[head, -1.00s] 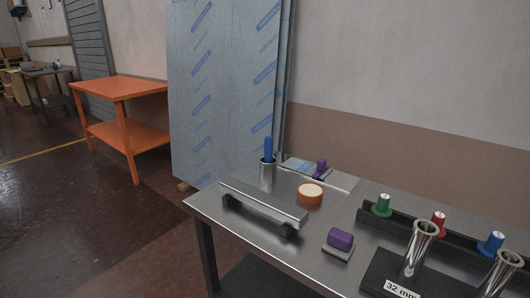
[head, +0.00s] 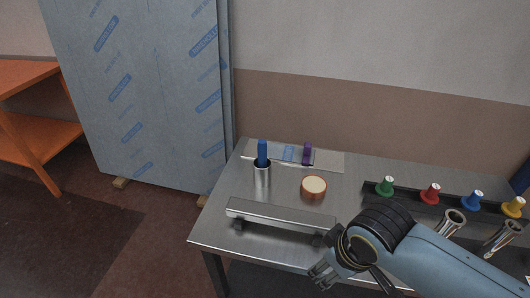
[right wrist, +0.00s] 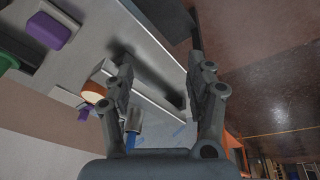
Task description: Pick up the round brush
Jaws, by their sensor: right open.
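My right gripper (head: 325,272) is near the table's front edge, in front of the steel bar and well short of the cup. In the right wrist view its fingers (right wrist: 160,68) are spread, with nothing held between them. The blue handle also shows there (right wrist: 134,117), beside the left finger. My left gripper is not in view.
A steel bar on dark feet (head: 280,217) lies between my right gripper and the cup. An orange-rimmed disc (head: 313,188) sits right of the cup. A purple upright piece (head: 307,153) stands behind. A dark rack with several coloured knobs (head: 408,195) is at right.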

